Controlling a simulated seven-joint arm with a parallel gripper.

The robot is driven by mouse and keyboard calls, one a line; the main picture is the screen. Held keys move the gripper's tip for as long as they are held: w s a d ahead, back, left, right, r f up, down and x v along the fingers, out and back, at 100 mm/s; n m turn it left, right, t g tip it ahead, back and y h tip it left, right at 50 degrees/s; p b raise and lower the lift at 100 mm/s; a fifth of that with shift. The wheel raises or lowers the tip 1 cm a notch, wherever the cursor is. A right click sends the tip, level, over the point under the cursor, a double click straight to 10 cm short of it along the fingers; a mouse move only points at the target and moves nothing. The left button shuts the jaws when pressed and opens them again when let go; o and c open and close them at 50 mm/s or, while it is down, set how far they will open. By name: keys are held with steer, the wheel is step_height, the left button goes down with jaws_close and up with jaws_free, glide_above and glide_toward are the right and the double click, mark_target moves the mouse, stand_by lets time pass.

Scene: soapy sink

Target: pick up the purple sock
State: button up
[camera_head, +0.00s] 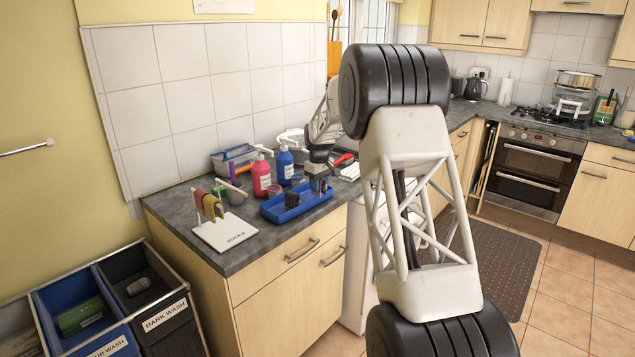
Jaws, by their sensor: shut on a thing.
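My gripper (317,184) is small in the picture and points down over the right part of a blue tray (283,217) on the worktop. It is shut on a small, dark purplish thing, which I take for the purple sock; the fingers hide most of it. I cannot tell whether it touches the tray. A white rack marked SOCKS (227,232) stands left of the tray, with yellowish and red socks (209,204) hanging on it.
A dark block (292,199) sits in the tray left of my gripper. A red bottle (261,177) and a blue bottle (284,165) stand behind it. A grey basket (234,158) is at the wall. Wash bins (118,335) stand on the floor at lower left.

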steer(key=s, duration=1)
steer(key=shift+d+r, duration=0.45)
stand_by(0.3)
steer(key=w+a+r, duration=0.2)
steer(key=a+r, duration=0.2)
steer(key=a, duration=0.4)
steer(key=w+a+r, duration=0.1)
steer(key=a+r, duration=0.3)
steer(key=a, duration=0.4)
steer(key=w+a+r+n, duration=0.1)
steer(key=a+r, duration=0.3)
steer(key=a, duration=0.4)
steer(key=shift+w+a+r, duration=0.2)
steer(key=shift+w+a, duration=0.15)
steer(key=shift+w, duration=0.45)
steer(key=shift+s+a, duration=0.15)
steer(key=shift+s, duration=0.05)
glide_above(227, 184)
steer(key=shift+w, duration=0.1)
steer(key=shift+f, duration=4)
